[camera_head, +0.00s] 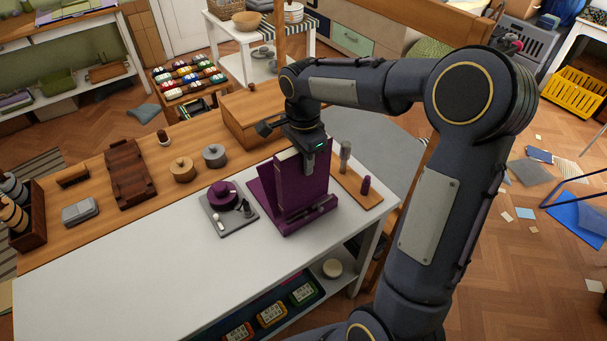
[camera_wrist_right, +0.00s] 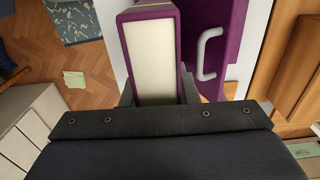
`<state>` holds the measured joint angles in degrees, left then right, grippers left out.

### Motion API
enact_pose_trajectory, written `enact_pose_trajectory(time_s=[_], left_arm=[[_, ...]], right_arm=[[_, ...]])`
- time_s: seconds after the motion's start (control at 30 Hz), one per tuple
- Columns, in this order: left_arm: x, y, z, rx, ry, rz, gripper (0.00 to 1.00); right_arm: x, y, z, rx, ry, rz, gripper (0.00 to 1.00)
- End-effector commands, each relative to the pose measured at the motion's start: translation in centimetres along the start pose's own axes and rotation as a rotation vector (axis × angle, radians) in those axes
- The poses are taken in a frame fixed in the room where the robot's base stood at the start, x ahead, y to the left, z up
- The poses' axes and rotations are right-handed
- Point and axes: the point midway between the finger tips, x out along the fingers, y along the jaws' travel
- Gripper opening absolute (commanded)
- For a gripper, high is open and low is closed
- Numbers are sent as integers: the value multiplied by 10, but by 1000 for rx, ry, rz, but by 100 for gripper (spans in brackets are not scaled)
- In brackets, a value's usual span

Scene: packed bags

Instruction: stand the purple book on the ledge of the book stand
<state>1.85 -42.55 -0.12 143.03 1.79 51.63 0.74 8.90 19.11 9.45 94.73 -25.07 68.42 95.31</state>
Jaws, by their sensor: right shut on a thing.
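The purple book (camera_head: 290,182) is upright in the head view, at the purple book stand (camera_head: 264,203) on the white table. My right gripper (camera_head: 309,160) is above it, shut on its upper part. In the right wrist view the book (camera_wrist_right: 152,55) shows its pale page edges between the fingers of my gripper (camera_wrist_right: 155,98). The stand (camera_wrist_right: 232,35) is beside the book there, with a white handle-like piece. Whether the book's lower edge touches the ledge (camera_head: 308,219) I cannot tell. My left gripper is not in view.
A grey tray (camera_head: 213,228) with a purple round item is just left of the stand. A wooden board (camera_head: 356,186) with small upright pieces is to the right. A wooden box (camera_head: 236,126) stands behind. The white table front (camera_head: 120,285) is clear.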

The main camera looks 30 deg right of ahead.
Motion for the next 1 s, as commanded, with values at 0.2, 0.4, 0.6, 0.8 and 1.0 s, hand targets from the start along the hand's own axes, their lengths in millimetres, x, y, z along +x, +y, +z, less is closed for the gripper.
enact_pose_trajectory(time_s=[0.2,0.4,0.6,0.8,1.0], left_arm=[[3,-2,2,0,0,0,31],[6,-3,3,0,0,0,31],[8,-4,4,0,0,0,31],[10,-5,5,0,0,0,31],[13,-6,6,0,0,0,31]], right_arm=[[4,0,0,-1,0,-2,0],[8,0,0,-1,0,-2,0],[12,0,0,-1,0,-2,0],[16,0,0,-1,0,-1,0],[20,0,0,-1,0,-1,0]])
